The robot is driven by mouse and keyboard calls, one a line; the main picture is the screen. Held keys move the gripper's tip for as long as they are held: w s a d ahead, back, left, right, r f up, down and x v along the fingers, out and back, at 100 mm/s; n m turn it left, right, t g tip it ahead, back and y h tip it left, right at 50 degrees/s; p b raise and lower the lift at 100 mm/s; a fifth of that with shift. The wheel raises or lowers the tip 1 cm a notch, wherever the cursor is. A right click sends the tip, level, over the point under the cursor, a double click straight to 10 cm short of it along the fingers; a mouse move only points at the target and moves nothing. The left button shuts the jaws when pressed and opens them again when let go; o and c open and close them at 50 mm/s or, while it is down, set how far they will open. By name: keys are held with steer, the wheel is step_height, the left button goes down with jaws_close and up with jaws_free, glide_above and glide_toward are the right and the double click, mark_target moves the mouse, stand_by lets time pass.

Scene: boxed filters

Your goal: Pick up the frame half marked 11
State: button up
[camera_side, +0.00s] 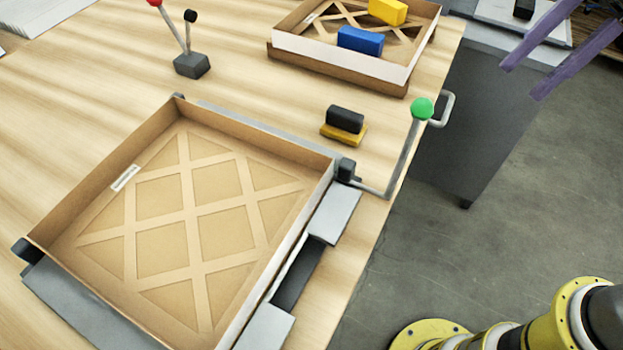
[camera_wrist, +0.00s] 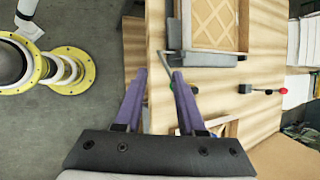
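A large cardboard frame half (camera_side: 196,208) with a lattice face lies in a grey fixture at the front left of the side view. It also shows at the top of the wrist view (camera_wrist: 214,22). A small white label (camera_side: 125,178) is on it, too small to read. A second lattice frame half (camera_side: 340,61) lies at the back of the table, with a blue block (camera_side: 360,41) and a yellow block (camera_side: 388,11) on it. I cannot read any 11. My gripper (camera_side: 521,81) is open and empty, above and right of the second frame half; its purple fingers show in the wrist view (camera_wrist: 159,72).
A green-knobbed lever (camera_side: 422,109) rises at the fixture's right corner. A black-and-yellow block (camera_side: 344,124) lies between the two frame halves. A small box with red and black knobbed levers (camera_side: 191,65) stands at the back left. The wood table is clear around them.

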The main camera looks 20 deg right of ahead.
steer(key=w+a+g+y, duration=0.1)
steer(key=w+a+g, duration=0.35)
steer(key=a, duration=0.55)
steer(key=g, duration=0.3)
glide_toward(284, 241)
steer(key=x, duration=0.4)
steer(key=shift+w+a+f, duration=0.1)
steer(key=shift+w+f, duration=0.05)
steer(key=shift+f, duration=0.15)
steer(key=shift+x, duration=2.95)
jaws_close()
